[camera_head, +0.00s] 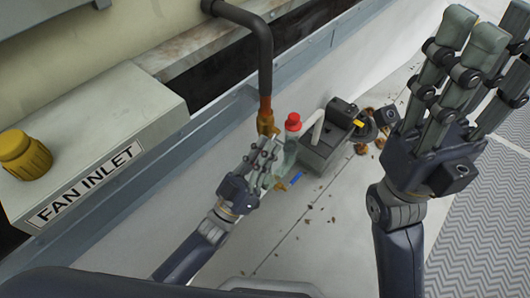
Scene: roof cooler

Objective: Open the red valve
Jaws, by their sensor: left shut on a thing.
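A bright red round top (293,122) sits on a pale, translucent bottle-like body (290,150), close to a brass fitting (265,122) at the lower end of a dark pipe. No separate red valve handle can be made out. My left gripper (273,158) is at the left side of this body, its fingers closed around it. The fingers hide part of the contact. A small blue piece (296,178) and a brass bit show just below the fingers. My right gripper (470,70) is raised at the right, fingers extended, open and empty.
A grey box (325,142) with a pale bent tube stands right of the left hand. Brown leaves (361,148) lie beyond it. A fan inlet box (95,135) with a yellow cap (24,155) is at left. The pale floor in front is mostly clear.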

